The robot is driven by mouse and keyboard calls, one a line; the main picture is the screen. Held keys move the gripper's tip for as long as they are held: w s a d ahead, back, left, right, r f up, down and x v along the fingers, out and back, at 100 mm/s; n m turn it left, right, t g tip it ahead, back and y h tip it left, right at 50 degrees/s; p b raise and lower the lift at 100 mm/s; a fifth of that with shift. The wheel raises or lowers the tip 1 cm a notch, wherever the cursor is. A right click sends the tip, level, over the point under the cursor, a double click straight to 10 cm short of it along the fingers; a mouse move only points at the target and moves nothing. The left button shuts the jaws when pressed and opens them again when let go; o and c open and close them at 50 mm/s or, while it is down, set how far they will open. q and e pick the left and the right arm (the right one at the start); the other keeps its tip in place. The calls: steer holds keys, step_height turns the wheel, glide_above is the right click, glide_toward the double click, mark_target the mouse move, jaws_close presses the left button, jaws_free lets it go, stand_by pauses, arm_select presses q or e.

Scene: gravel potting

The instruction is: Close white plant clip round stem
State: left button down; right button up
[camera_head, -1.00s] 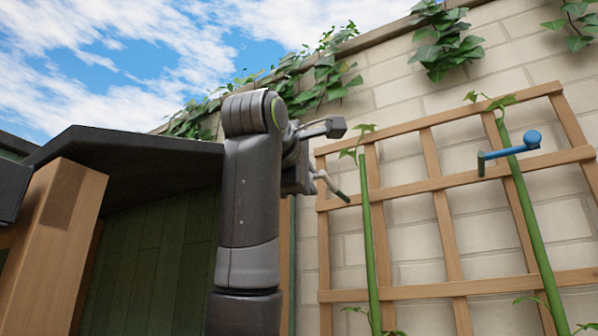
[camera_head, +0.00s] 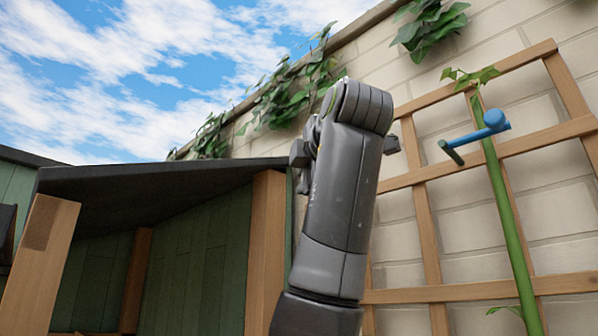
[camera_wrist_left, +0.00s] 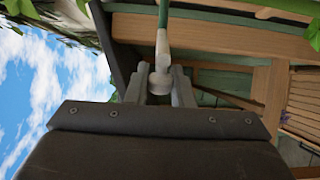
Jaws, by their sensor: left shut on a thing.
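My left gripper (camera_wrist_left: 160,88) is shut on the white plant clip (camera_wrist_left: 161,80) in the left wrist view. The clip's pale arm points up the picture and meets a green length at the top edge. I cannot tell whether that is the clip's tip or a stem, or whether the clip is round a stem. In the head view my left forearm hides the clip and most of the gripper. A green stem (camera_head: 508,205) rises along the trellis at the right, with a blue clip (camera_head: 488,131) at it. My right gripper is in neither view.
The wooden trellis (camera_head: 424,215) stands against a pale block wall (camera_head: 465,215). At the left is a green-walled wooden structure with a dark roof (camera_head: 150,183), close to my left arm. Ivy (camera_head: 430,25) hangs from the wall top.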

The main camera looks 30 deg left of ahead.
arm_select(q)
steer(key=shift+w+d+n+g+y+p, duration=0.3)
steer(key=shift+d+g+y, duration=0.1)
steer(key=shift+g, duration=0.1)
steer(key=shift+w+d+n+g+y+p, duration=0.15)
steer(key=shift+d+n+g+y+p, duration=0.2)
steer(key=shift+n+g+y+p, duration=0.4)
steer(key=shift+w+d+f+n+g+y+p, duration=0.15)
steer(key=shift+n+g+y+p, duration=0.15)
steer(key=shift+n+g, duration=0.25)
steer(key=c, duration=1.4)
jaws_free()
steer(key=shift+o, duration=0.4)
